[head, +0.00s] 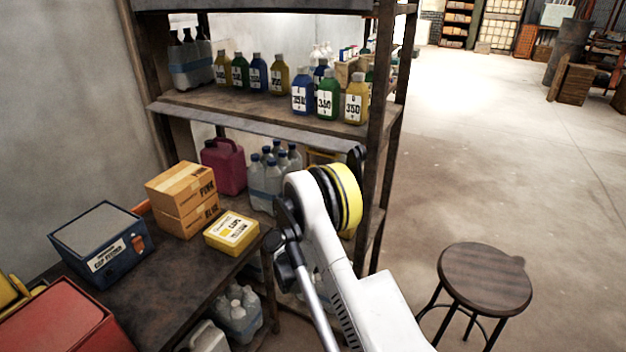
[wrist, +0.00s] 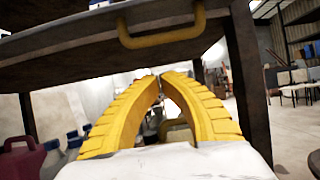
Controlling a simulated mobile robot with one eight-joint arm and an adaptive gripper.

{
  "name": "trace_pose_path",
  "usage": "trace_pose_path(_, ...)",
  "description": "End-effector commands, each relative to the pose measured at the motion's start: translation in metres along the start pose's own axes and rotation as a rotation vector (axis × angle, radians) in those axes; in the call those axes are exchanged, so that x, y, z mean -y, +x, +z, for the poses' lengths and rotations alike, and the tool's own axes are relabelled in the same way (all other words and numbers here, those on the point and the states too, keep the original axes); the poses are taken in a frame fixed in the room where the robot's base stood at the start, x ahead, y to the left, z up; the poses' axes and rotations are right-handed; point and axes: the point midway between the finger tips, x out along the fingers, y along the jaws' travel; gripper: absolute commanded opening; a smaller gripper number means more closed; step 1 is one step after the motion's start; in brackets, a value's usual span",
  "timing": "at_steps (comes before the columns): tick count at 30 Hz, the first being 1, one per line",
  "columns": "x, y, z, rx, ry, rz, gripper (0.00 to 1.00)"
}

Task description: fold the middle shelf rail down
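The middle shelf rail (head: 250,124) is a long grey strip along the front edge of the shelf that holds the coloured bottles. It slants outward and down from that edge. In the wrist view, a dark panel (wrist: 70,52) with a yellow handle (wrist: 162,32) crosses the top, above my gripper. My gripper (wrist: 159,76) has two yellow ribbed fingers whose tips come together, with nothing seen between the tips. The handle is apart from the fingers in the picture. In the head view my arm hides the gripper and the right lower part of the rack.
Blue, green and yellow bottles (head: 328,98) stand on the middle shelf. Below are a magenta jug (head: 223,166) and clear bottles (head: 265,180). A bench at left holds cardboard boxes (head: 180,187) and a yellow box (head: 231,232). A stool (head: 485,279) stands right; the floor beyond is open.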

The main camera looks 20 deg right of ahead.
Motion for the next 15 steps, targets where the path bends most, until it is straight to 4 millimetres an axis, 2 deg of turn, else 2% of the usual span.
trace_pose_path(7,0.001,0.053,-0.003,0.000,-0.001,-0.002,0.00)
trace_pose_path(8,0.001,0.054,-0.001,0.000,0.000,-0.001,0.00)
trace_pose_path(10,-0.001,0.043,0.010,0.000,0.002,0.003,0.00)
trace_pose_path(15,0.000,0.032,0.025,-0.001,0.001,0.000,0.00)
